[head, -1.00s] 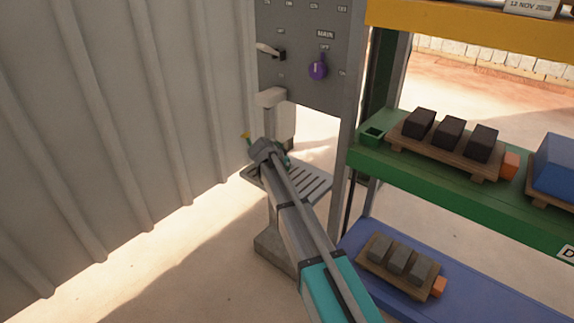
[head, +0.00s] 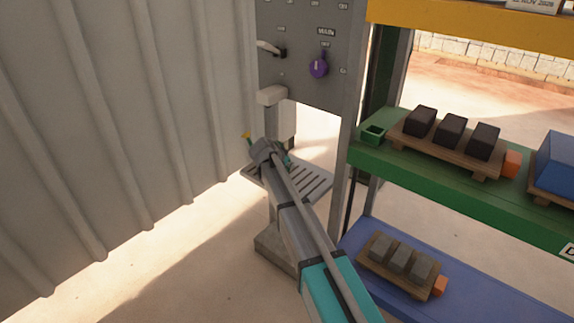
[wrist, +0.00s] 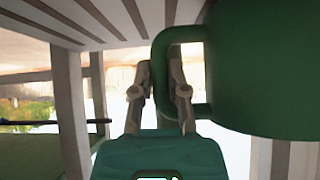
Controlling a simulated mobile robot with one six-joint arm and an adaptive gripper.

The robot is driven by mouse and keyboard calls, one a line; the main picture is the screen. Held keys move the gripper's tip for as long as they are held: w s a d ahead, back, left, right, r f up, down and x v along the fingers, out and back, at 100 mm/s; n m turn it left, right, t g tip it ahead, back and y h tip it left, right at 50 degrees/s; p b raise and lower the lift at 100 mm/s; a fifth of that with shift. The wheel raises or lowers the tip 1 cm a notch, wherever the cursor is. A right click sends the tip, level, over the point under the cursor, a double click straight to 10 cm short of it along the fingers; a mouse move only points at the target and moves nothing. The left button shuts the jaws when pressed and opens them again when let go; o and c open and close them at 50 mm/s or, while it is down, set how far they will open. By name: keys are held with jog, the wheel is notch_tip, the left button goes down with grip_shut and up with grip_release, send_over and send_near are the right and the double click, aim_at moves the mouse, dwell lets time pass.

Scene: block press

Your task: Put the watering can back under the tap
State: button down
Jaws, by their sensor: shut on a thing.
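The watering can is green and fills the right of the wrist view (wrist: 265,75). Its looped handle (wrist: 172,37) reaches left between my fingers. My gripper (wrist: 163,72) is shut on this handle. In the head view my gripper (head: 264,150) is over the slatted stand (head: 312,183), below a pale block on a post (head: 271,96) that may be the tap. There the can is mostly hidden behind my gripper; a small yellow-tipped part (head: 247,136) shows at its left. I cannot tell whether the can touches the slats.
A grey panel (head: 300,85) with a purple knob (head: 318,68) and a pale lever (head: 268,47) stands behind. A corrugated wall (head: 120,120) is close on the left. A shelf rack (head: 440,185) with blocks on pallets is on the right. The floor at front left is clear.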

jog(key=shift+f+b, duration=0.3)
jog(key=c, duration=0.6)
grip_release()
